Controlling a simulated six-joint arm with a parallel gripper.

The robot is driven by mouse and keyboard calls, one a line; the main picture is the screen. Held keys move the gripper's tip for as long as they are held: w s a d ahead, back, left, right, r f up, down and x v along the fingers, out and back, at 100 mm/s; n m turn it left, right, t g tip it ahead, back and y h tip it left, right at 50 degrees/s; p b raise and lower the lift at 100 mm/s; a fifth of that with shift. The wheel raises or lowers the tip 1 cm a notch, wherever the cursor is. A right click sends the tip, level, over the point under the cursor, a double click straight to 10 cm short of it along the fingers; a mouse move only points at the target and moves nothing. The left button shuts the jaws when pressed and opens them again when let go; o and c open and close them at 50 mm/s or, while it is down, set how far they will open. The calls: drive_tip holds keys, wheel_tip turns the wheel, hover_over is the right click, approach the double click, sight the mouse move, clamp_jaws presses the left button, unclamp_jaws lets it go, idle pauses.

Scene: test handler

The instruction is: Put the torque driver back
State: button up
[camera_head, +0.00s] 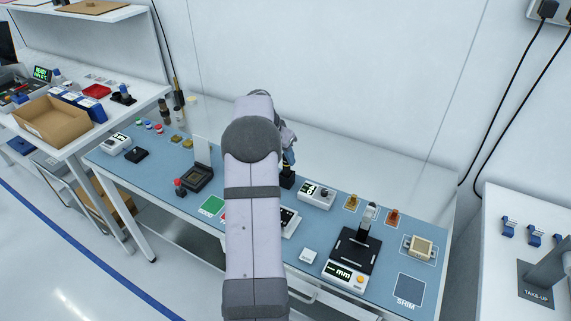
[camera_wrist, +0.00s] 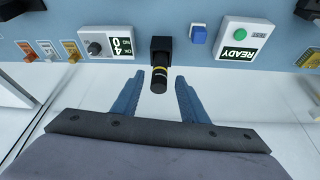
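The torque driver (camera_wrist: 158,82) appears as a dark cylinder with a yellow band in the wrist view. It is at a black block-shaped holder (camera_wrist: 161,46) and seems to stand in it; how deep it sits I cannot tell. My gripper (camera_wrist: 158,77) is open, its two blue fingers on either side of the driver with a visible gap on each side. In the head view my gripper (camera_head: 288,150) is mostly hidden behind my own arm, just above the black holder (camera_head: 287,180) on the blue mat.
Beside the holder are a white controller (camera_wrist: 106,43) with a dial and display, a blue block (camera_wrist: 198,34) and a white READY box (camera_wrist: 245,38). A black stand with a display (camera_head: 350,255) is to the right on the blue mat (camera_head: 330,225). A wall rises behind the bench.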

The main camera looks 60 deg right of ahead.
drive_tip(key=b+v, duration=0.1)
drive_tip(key=v, duration=0.5)
drive_tip(key=shift+r, duration=0.2)
drive_tip(key=shift+a, duration=0.1)
drive_tip(key=w+a+f+n+t+y, duration=0.15)
drive_tip(key=w+a+n, duration=0.35)
drive_tip(key=a, duration=0.9)
drive_tip(key=w+a+f+n+y, duration=0.15)
drive_tip(key=w+a+n, duration=0.25)
drive_tip(key=a, duration=1)
drive_tip(key=s+a+f+n, duration=0.2)
drive_tip(key=s+a+n, duration=0.1)
drive_tip(key=a, duration=0.4)
drive_tip(key=s+a+f+n+y, duration=0.1)
drive_tip(key=s+a+n, duration=0.3)
drive_tip(key=a, duration=0.4)
drive_tip(key=s+a+f+n, duration=0.3)
drive_tip(key=s+a, duration=0.3)
drive_tip(key=a, duration=0.2)
drive_tip(key=shift+f+g+y, duration=0.2)
drive_tip(key=shift+g+y, duration=0.1)
drive_tip(key=shift+g, duration=0.15)
drive_tip(key=shift+a, duration=0.15)
